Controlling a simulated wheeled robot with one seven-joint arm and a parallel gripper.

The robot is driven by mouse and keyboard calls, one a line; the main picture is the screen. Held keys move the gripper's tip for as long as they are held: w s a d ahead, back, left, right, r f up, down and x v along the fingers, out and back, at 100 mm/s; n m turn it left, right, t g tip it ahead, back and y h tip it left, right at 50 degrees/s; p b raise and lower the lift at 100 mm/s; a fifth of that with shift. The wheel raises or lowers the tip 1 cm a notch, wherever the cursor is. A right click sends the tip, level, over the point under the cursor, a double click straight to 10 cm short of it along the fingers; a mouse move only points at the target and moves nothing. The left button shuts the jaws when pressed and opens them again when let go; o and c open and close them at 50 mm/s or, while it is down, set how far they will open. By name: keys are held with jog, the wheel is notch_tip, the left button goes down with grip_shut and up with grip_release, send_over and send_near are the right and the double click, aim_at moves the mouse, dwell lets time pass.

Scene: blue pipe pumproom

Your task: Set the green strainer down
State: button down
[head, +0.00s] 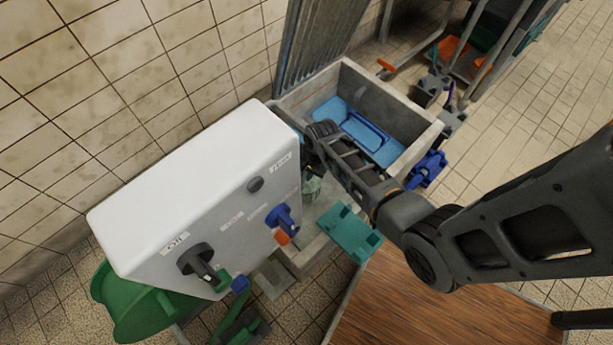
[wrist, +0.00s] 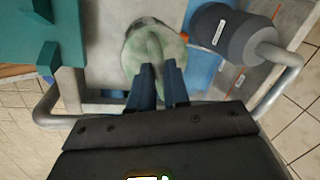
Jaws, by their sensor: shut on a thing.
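The green strainer (wrist: 152,48) is a pale, mottled green rounded thing at the top middle of the wrist view. My gripper (wrist: 158,74) is shut on its near part with two dark blue fingers. In the head view a small piece of pale green (head: 312,188) shows below the end of my arm, beside the white cabinet. My fingers are hidden there by the arm and the cabinet. I cannot tell whether the strainer touches the surface under it.
A white cabinet (head: 190,190) with knobs stands close on the left. A concrete basin (head: 425,140) holds a blue tray (head: 375,140). A teal block (head: 350,232) lies near the strainer and shows in the wrist view (wrist: 85,30). A grey cylinder (wrist: 228,35) is right of the strainer.

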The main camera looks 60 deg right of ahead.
aim_at(311, 190)
jog(key=shift+f, duration=1.25)
jog(key=shift+f+b, duration=0.1)
jog(key=shift+b, duration=0.25)
jog(key=c, duration=1.1)
grip_release()
